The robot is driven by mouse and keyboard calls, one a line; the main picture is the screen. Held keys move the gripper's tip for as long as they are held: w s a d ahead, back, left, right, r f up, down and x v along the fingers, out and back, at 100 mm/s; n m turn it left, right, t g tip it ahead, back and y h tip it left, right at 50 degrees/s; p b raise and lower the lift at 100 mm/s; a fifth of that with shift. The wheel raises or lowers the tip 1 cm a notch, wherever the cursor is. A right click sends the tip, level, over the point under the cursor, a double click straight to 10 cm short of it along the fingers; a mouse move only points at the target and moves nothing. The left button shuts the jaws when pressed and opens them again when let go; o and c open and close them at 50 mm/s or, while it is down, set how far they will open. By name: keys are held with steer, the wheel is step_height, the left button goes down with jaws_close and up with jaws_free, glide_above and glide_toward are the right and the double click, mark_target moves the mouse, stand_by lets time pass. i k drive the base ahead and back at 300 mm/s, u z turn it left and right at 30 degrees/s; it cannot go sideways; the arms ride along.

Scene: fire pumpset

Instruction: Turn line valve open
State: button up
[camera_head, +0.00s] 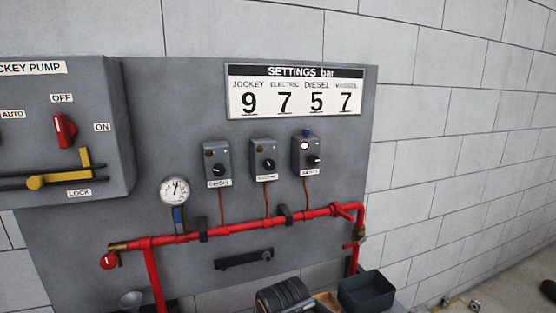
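A red pipe (245,226) runs across the grey panel, with vertical legs at its left and right. A small red lever or fitting (354,244) sits on the right leg. A brass fitting with a round red knob (108,260) is at the pipe's left end. A blue handle (178,218) stands upright below the round gauge (174,190). No label shows which of these is the line valve, and I cannot tell its position. My gripper is not in view.
A jockey pump box (70,125) with a red selector and yellow lever stands at left. Three small switch boxes (263,160) sit under the settings sign (297,91). A dark ribbed cylinder (283,297) and an open dark bin (366,291) are below. Floor shows at lower right.

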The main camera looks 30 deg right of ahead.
mark_target(353, 244)
steer(key=k, duration=1.2)
steer(key=z, duration=0.8)
steer(key=i, duration=1.2)
steer(key=z, duration=0.05)
